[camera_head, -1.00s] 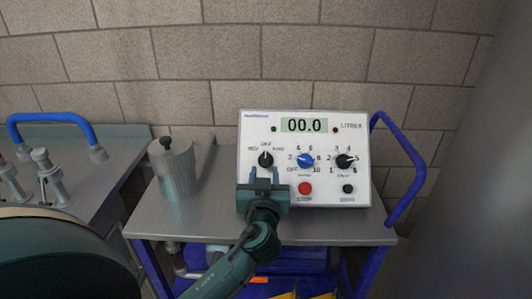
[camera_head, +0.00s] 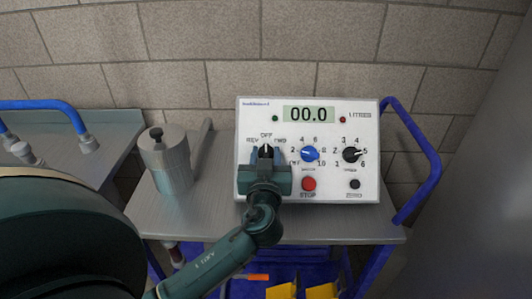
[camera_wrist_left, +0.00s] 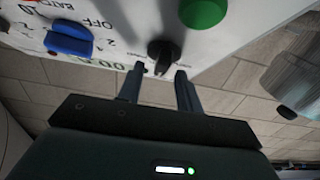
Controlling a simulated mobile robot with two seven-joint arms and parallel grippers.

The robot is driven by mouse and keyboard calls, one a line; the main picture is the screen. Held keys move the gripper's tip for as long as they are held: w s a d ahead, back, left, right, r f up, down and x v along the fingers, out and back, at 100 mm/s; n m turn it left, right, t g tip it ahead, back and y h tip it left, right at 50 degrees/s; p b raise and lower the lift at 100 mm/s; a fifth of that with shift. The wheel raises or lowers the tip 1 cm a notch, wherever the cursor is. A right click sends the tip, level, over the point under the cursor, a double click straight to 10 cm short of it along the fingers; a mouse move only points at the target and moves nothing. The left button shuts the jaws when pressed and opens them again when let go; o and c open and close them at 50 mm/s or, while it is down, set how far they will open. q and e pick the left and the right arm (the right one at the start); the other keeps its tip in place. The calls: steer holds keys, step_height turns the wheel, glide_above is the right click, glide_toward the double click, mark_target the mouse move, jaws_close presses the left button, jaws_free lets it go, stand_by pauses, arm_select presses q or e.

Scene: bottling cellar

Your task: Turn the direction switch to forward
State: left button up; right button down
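The direction switch (camera_head: 266,150) is a small black knob with a pale pointer mark, at the left of a white control panel (camera_head: 362,118). Labels REV, OFF and FWD surround it. Its pointer appears to stand up at OFF. My left gripper (camera_head: 265,158) is in front of the panel, its two fingers apart at the knob's sides. In the left wrist view the black knob (camera_wrist_left: 163,53) lies just ahead of and between the open fingertips (camera_wrist_left: 159,77); gaps show beside it, and I cannot tell if either finger touches. My right gripper is not in view.
Right of the switch are a blue knob (camera_head: 309,154), a black knob (camera_head: 352,154) and a red stop button (camera_head: 309,184). A green button (camera_wrist_left: 203,12) is close by in the wrist view. The display (camera_head: 308,115) reads 00.0. A metal canister (camera_head: 167,162) stands left on the cart.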

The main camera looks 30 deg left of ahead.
arm_select(q)
steer(key=shift+c, duration=0.4)
jaws_close()
